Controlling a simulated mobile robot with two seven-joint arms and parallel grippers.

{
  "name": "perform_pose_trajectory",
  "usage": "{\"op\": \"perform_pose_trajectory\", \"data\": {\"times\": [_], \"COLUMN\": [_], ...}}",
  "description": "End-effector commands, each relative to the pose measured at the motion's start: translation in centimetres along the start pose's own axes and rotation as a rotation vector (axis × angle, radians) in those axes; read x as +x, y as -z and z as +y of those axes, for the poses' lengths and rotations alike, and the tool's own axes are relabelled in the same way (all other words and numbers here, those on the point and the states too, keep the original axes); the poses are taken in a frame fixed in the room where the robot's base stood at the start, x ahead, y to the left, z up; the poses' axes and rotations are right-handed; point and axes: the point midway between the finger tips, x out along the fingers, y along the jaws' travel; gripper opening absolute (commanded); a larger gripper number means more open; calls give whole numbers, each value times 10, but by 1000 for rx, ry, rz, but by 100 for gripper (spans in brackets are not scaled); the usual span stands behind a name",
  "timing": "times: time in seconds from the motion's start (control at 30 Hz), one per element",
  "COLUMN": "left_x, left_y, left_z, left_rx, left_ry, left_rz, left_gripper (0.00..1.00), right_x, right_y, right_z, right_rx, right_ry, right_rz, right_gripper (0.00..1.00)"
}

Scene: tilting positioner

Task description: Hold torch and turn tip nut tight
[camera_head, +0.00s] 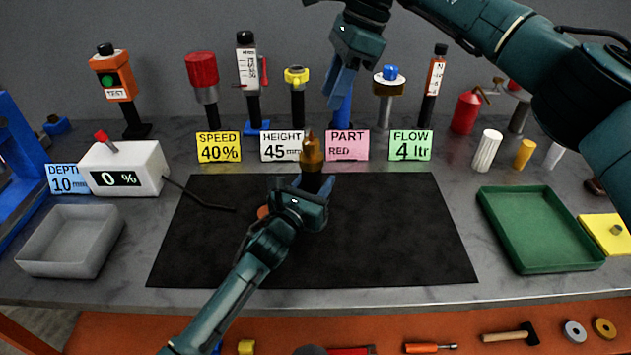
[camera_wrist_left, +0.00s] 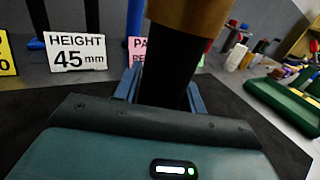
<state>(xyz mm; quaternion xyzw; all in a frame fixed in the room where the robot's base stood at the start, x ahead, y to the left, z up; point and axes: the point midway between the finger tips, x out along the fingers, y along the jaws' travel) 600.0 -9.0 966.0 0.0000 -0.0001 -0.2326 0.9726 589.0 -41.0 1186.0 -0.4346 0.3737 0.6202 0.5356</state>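The torch (camera_head: 311,180) stands upright over the black mat, its dark body between the fingers of my left gripper (camera_head: 313,188). In the left wrist view the torch's dark body (camera_wrist_left: 178,75) passes between the two blue fingers. The brass-orange tip nut (camera_head: 311,152) sits on top of the torch, narrowing to a point. The lower part of the torch is hidden by my left gripper. My right gripper (camera_head: 338,98) hangs above and behind the torch, near the pink PART sign, apart from the nut. Its blue fingers overlap a blue post behind, so their opening is unclear.
The black mat (camera_head: 400,230) is mostly clear. A green tray (camera_head: 548,262) lies right, a grey bin (camera_head: 30,250) left. A white box (camera_head: 125,165) reading 0 % has a black cable onto the mat. Signs and several posts line the back. An orange round piece (camera_head: 263,212) shows beside my left gripper.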

Motion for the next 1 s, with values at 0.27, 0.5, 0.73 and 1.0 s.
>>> {"op": "perform_pose_trajectory", "data": {"times": [0.27, 0.5, 0.73, 1.0], "left_x": [0, 0, 0, 0], "left_y": [0, 0, 0, 1], "left_z": [0, 0, 0, 0], "left_rx": [0, 0, 0, 0], "left_ry": [0, 0, 0, 0], "left_rz": [0, 1, 1, 1], "left_gripper": [17, 0, 0, 0], "right_x": [0, 0, 3, 30], "right_y": [0, 0, 0, -2], "right_z": [0, 0, 1, 7], "right_rx": [0, 0, 28, 454], "right_ry": [0, 0, -6, -114], "right_rz": [0, 0, -18, -257], "right_gripper": [36, 36, 48, 50]}}
